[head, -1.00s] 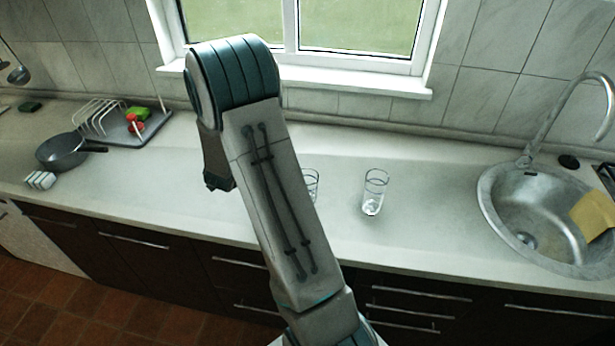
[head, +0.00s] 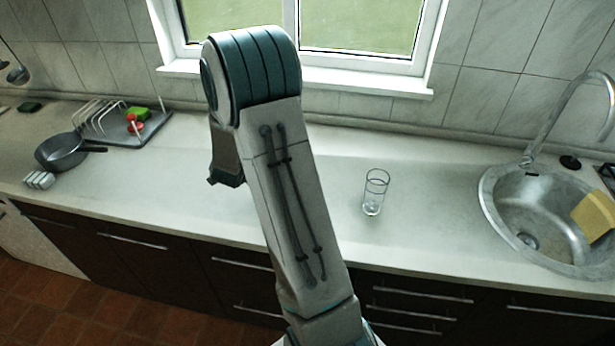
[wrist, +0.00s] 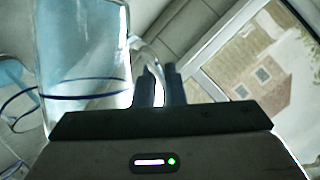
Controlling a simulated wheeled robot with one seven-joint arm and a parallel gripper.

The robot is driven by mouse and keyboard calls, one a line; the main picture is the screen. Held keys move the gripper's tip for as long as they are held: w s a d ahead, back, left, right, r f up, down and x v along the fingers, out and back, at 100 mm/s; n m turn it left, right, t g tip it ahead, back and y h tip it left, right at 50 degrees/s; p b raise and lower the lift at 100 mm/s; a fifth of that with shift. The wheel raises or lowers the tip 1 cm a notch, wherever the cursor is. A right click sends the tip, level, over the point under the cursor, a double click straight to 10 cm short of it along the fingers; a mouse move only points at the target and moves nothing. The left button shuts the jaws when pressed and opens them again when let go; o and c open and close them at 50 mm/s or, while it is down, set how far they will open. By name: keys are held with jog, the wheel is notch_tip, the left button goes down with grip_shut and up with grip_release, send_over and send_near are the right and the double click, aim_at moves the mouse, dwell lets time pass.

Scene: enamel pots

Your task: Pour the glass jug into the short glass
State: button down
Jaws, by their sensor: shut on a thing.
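The glass jug (wrist: 85,55) fills the upper left of the wrist view, clear with a blue band. Its pale handle runs to my gripper (wrist: 160,85), whose dark fingers are shut on it. The view is rolled, and I cannot tell how far the jug tilts or whether liquid leaves it. A glass with a blue rim line (wrist: 14,112) shows partly at the left edge, beside the jug. In the head view a clear glass (head: 374,192) stands upright on the counter, right of my arm. My arm hides the gripper and jug there. I cannot tell which glass is the short one.
The counter (head: 430,200) is clear between the standing glass and the sink (head: 535,225), which holds a yellow cloth (head: 595,213). A pan (head: 62,150) and a dish rack (head: 100,120) stand at the left. The window (head: 340,30) is behind.

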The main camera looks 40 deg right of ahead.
jog(key=shift+s+d+r+m+t+y+b, duration=0.15)
jog(key=shift+r+m, duration=0.05)
jog(key=shift+r, duration=0.25)
jog(key=shift+s+d+r+m+t+y+b, duration=0.1)
jog(key=shift+s+d+r+m+t+b, duration=0.1)
jog(key=shift+r, duration=0.2)
jog(key=shift+s+d+r+m+t+y+b, duration=0.1)
jog(key=shift+d+r+m+t+y+b, duration=0.1)
jog(key=shift+r, duration=0.25)
dwell(2.2)
jog(key=f, duration=0.1)
jog(key=w+a+f+n+g+h+p, duration=0.1)
jog(key=w+a+f+n+p, duration=0.1)
jog(key=f, duration=0.1)
jog(key=shift+f+g, duration=0.1)
jog(key=shift+g, duration=0.25)
jog(key=shift+f, duration=0.15)
jog(key=shift+s+d, duration=0.1)
jog(key=shift+d, duration=0.05)
jog(key=shift+w+a+f+n+g+h+p, duration=0.55)
jog(key=shift+w+f+n, duration=0.25)
jog(key=shift+f, duration=0.45)
jog(key=shift+w+a+f+n+g+h+p, duration=0.4)
jog(key=shift+w+a+f+n+h+p, duration=0.25)
jog(key=shift+f+n, duration=0.5)
jog(key=shift+w+a+f+n+g+h+p, duration=0.45)
jog(key=shift+w+a+f+n+p, duration=0.3)
jog(key=shift+f, duration=0.65)
jog(key=shift+w+r, duration=0.1)
jog(key=shift+r, duration=2.35)
